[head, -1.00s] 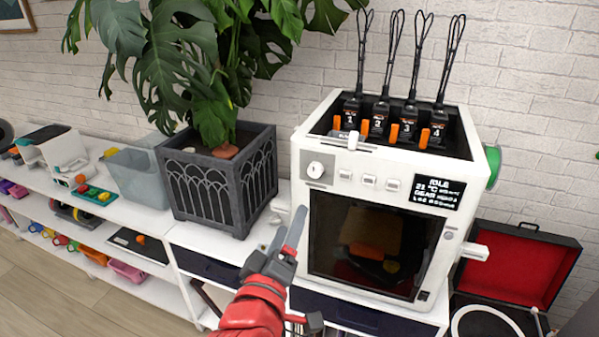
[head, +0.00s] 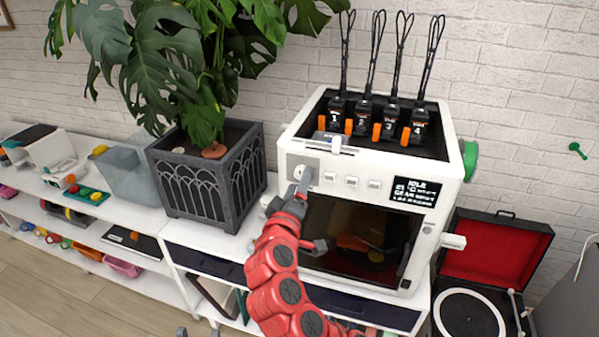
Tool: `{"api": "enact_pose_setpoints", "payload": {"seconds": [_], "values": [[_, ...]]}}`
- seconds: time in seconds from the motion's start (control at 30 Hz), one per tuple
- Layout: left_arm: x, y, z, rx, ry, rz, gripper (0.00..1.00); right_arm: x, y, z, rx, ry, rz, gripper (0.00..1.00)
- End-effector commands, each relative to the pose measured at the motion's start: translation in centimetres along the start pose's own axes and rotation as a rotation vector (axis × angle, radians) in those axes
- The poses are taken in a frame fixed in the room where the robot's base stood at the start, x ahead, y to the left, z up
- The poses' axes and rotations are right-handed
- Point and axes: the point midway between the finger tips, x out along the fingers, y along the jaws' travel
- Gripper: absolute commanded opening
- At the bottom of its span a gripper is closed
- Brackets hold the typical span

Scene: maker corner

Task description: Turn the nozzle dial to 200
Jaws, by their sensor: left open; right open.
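The white printer (head: 450,165) stands on the white shelf unit, with a display (head: 412,190) reading IDLE and smaller lines too blurred to read fully. Its round white dial (head: 300,171) sits at the upper left of the front panel. My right gripper (head: 302,184), on the red arm, is up at the dial with its fingers open. The fingers cover part of the dial, so its pointer and any touch cannot be made out. Only the tips of my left gripper (head: 198,332) show, apart and empty, at the bottom edge.
A grey planter (head: 205,188) with a large plant stands left of the printer, its leaves hanging above. A clear bin (head: 125,172) is further left. A handle (head: 453,241) sticks out at the printer's right, near an open red-lined record player (head: 495,255).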

Motion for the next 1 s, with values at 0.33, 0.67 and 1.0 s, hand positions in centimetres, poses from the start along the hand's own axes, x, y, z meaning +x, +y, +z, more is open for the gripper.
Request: {"api": "enact_pose_setpoints", "payload": {"seconds": [0.33, 0.67, 1.0], "values": [[0.7, 0.0, -0.1, 0.0, 0.0, 0.0, 0.53, 2.1, 0.0, 0.0, 0.001, 0.0, 0.0, 0.71], [0.7, 0.0, -0.1, 0.0, 0.0, 0.0, 0.53, 2.1, 0.0, -0.1, 0.001, 0.001, -0.001, 0.47], [0.7, 0.0, -0.1, 0.0, 0.0, 0.0, 0.53, 2.0, -0.1, -0.1, 0.001, 0.002, -0.001, 0.0]]}}
